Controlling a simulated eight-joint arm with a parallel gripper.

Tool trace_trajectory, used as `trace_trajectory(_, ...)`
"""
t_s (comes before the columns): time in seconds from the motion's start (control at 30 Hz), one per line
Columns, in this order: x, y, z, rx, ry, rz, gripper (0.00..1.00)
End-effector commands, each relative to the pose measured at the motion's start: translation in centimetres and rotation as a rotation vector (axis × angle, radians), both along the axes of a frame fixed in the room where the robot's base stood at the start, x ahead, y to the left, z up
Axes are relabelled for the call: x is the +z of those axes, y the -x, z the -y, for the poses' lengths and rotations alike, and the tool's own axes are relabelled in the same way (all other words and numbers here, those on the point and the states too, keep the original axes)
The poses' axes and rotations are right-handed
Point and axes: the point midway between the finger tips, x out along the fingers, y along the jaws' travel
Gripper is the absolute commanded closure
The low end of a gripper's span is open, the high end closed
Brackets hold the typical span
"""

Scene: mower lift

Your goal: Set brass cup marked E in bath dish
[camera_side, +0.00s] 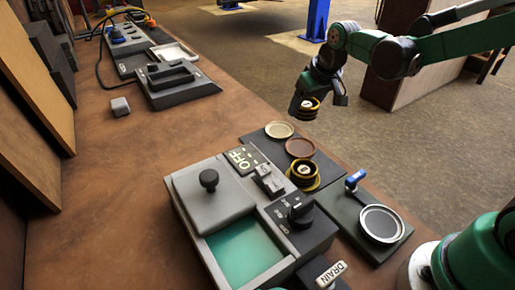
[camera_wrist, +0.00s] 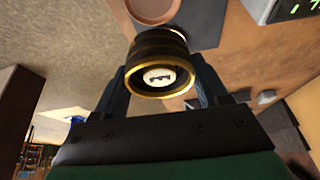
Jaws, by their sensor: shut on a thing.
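My gripper (camera_side: 318,98) is shut on a dark cup with brass bands (camera_side: 307,108), held in the air beyond the bench's right edge. In the wrist view the cup (camera_wrist: 160,62) sits between both fingers. Its white round face carries a mark like an E turned on its side. A grey tank (camera_side: 196,232) holds teal liquid (camera_side: 245,250), with a knobbed lid (camera_side: 212,190) over its far part. A round silver-rimmed dish (camera_side: 381,223) lies on a dark green plate with a blue-handled tap (camera_side: 355,180). No label shows which is the bath dish.
A dark mat holds a cream saucer (camera_side: 279,130), a brown saucer (camera_side: 299,148) and a second banded cup (camera_side: 304,172) on a yellow saucer. The tank has an OFF display (camera_side: 243,158), a dial (camera_side: 300,208) and a DRAIN lever (camera_side: 331,274). The bench's left middle is mostly clear.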

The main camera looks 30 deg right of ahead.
Motion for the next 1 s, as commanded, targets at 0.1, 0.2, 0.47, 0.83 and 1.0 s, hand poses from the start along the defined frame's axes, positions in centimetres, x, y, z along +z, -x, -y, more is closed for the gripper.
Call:
trace_trajectory(0.1, 3.1, 0.0, 0.0, 0.000, 0.000, 0.000, 0.95)
trace_trajectory(0.2, 5.4, 0.1, 0.0, 0.000, 0.000, 0.000, 0.95)
trace_trajectory(0.47, 9.4, -0.1, 0.0, 0.000, 0.000, 0.000, 0.95)
trace_trajectory(0.83, 13.5, 0.0, 0.0, 0.000, 0.000, 0.000, 0.95)
trace_trajectory(1.0, 15.3, -0.1, 0.0, 0.000, 0.000, 0.000, 0.95)
